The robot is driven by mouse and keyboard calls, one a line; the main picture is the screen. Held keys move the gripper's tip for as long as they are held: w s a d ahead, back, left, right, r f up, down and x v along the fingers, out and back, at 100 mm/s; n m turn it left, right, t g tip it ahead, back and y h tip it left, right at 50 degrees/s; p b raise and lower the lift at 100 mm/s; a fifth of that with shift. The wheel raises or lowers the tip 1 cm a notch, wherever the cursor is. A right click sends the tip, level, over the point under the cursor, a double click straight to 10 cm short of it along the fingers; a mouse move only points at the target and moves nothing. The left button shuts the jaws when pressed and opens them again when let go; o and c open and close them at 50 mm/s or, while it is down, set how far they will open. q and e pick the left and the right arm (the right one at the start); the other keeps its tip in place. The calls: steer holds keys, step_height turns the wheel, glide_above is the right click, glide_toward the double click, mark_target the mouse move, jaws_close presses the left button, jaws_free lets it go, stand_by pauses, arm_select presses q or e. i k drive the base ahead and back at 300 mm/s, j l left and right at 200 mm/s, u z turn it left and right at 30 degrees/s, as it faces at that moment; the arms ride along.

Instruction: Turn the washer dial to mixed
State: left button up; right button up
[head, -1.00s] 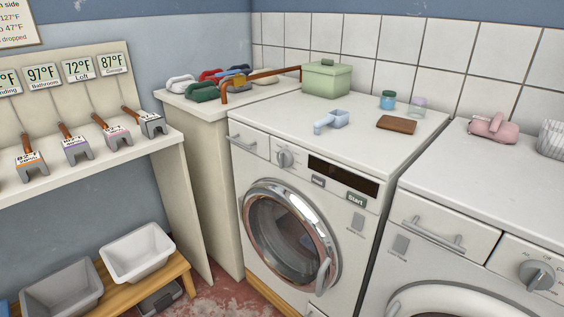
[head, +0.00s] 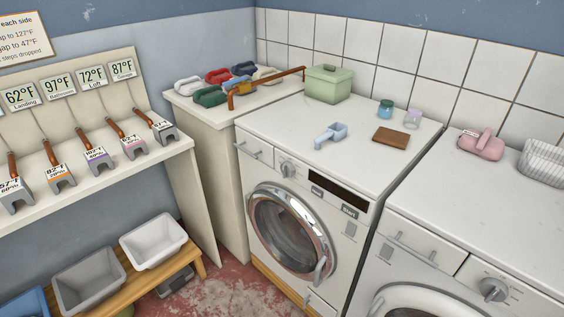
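The washer (head: 315,150) is a white front-loader in the middle of the view, with a round chrome-ringed door (head: 291,231) that looks shut. Its dial (head: 288,169) is a grey knob at the left of the control panel, beside the drawer handle. The dial's markings are too small to read. A dark display (head: 338,191) and two small labelled buttons, one reading Start (head: 350,212), are to the right of the dial. Neither of my grippers shows in the view.
A blue scoop (head: 331,135), a brown block (head: 391,138), two small jars and a green box (head: 328,84) sit on the washer top. A second machine (head: 462,235) stands at right. A bench with tubs (head: 154,240) and a shelf of tagged tools are at left. Some floor is clear.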

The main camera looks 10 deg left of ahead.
mark_target(288, 170)
steer(key=i+j+u, duration=0.1)
steer(key=i+j, duration=0.2)
steer(key=i+j+u, duration=0.1)
steer(key=i+j, duration=0.15)
steer(key=i, duration=0.3)
